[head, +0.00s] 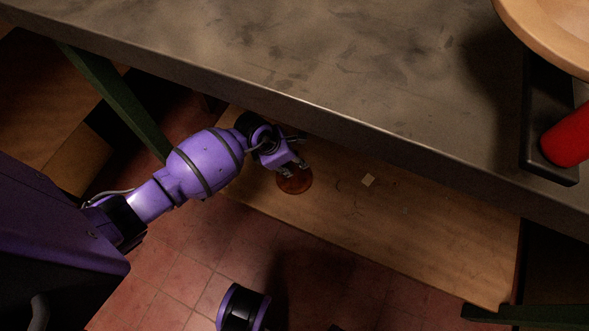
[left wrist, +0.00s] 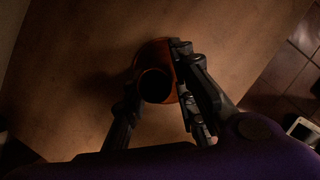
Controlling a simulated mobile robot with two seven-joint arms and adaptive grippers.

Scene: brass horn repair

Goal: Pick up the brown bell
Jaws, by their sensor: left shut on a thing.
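The brown bell (head: 294,181) is a round, reddish-brown piece on the wooden lower shelf in the head view, partly covered by my left gripper. In the left wrist view the bell (left wrist: 152,50) shows from above with a dark round middle, between the fingers. My left gripper (head: 288,170) is shut on the bell, and its fingers (left wrist: 155,95) lie on both sides of it in the wrist view. I cannot tell whether the bell touches the shelf. My right gripper is not in view.
A grey worktop (head: 300,65) lies above the wooden shelf (head: 420,235), its front edge close to my left wrist. A red object (head: 568,140) and a tan round rim (head: 550,45) are at the right.

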